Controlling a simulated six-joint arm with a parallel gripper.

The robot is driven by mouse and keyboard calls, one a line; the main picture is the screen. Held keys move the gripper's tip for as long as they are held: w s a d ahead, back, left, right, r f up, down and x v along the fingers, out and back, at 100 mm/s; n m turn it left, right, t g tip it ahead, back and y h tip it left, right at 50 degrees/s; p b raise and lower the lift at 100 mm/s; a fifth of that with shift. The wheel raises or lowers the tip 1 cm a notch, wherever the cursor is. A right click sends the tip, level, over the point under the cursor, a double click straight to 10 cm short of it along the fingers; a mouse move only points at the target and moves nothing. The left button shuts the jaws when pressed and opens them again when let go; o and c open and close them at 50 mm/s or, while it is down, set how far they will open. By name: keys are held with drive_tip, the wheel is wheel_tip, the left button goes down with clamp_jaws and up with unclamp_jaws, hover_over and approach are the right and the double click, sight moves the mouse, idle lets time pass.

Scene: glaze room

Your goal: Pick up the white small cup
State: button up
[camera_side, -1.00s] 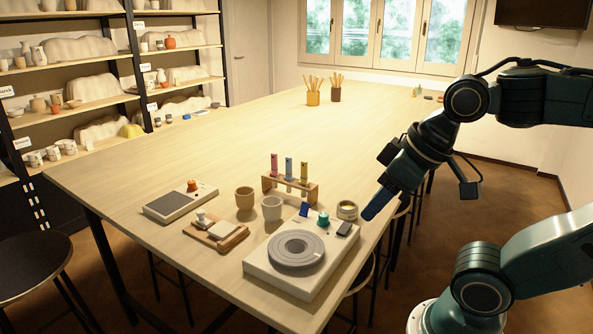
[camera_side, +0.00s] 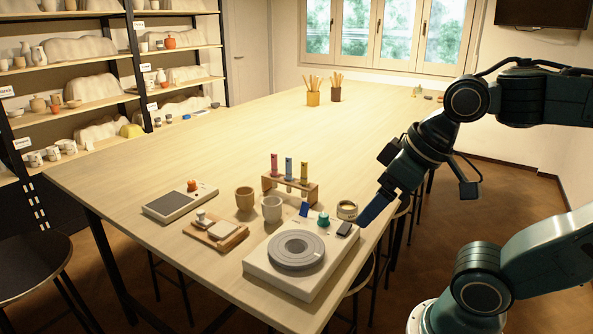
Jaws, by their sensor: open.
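My gripper (camera_side: 370,212), with blue fingers, is to the right of the cup, near the table's right edge. It is open and apart from the cup, with nothing seen in it. The fingers overlap in this view, so the gap between them is hidden.
A white wheel device (camera_side: 262,270) with a round grey plate stands in front. A scale (camera_side: 180,203) and wooden tray (camera_side: 236,238) are left. The table's far part is mostly clear.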

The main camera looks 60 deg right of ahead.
drive_tip(key=m+g+y, duration=0.2)
drive_tip(key=m+g, duration=0.1)
drive_tip(key=m, duration=2.3)
hover_over(272, 210)
drive_tip(key=s+d, duration=0.1)
drive_tip(key=d, duration=0.3)
wheel_tip(272, 210, down, 5)
drive_tip(key=shift+w+d+f+m, duration=0.1)
drive_tip(key=shift+d+f+m, duration=0.15)
drive_tip(key=shift+m, duration=0.25)
drive_tip(key=shift+f, duration=0.1)
drive_tip(key=shift+a+x, duration=0.2)
drive_tip(key=shift+x, duration=4.05)
